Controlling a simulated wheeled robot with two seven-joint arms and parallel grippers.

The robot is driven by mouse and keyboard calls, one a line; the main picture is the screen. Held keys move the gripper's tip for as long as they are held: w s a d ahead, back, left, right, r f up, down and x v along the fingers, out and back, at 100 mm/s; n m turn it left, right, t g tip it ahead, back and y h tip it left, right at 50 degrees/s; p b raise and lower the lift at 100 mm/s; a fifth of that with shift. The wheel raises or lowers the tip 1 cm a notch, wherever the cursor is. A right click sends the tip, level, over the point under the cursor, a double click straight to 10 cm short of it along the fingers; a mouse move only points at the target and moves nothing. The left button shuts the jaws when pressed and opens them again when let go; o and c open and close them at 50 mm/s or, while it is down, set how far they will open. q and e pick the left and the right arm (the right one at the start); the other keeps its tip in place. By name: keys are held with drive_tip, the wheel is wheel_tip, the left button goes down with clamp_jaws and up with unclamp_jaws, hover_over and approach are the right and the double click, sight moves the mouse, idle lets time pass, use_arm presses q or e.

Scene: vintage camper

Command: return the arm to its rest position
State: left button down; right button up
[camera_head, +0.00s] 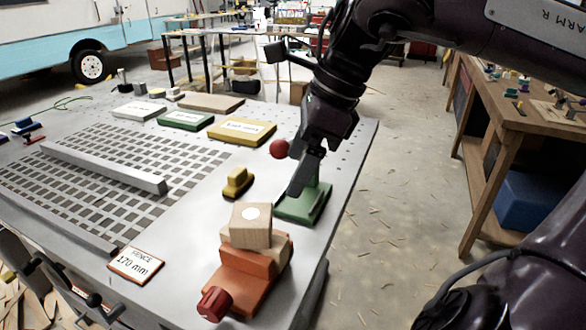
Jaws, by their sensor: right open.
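My right arm comes in from the upper right over the grey worktable (190,235). Its right gripper (304,172) points down at the table's right side, with its jaws open. The fingers overlap a green block-like base (306,203) in the picture; I cannot tell whether they touch it. A red ball (279,149) shows just left of the fingers. I cannot make out my left gripper in this view.
An orange block (245,275) with a wooden block (250,225) on top and a red knob (214,303) stands at the front. A yellow piece (237,181) lies nearby. A wooden bench (515,115) stands right, across open floor.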

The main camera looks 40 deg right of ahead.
use_arm(q)
drive_tip(key=shift+w+d, duration=0.1)
drive_tip(key=shift+w, duration=0.25)
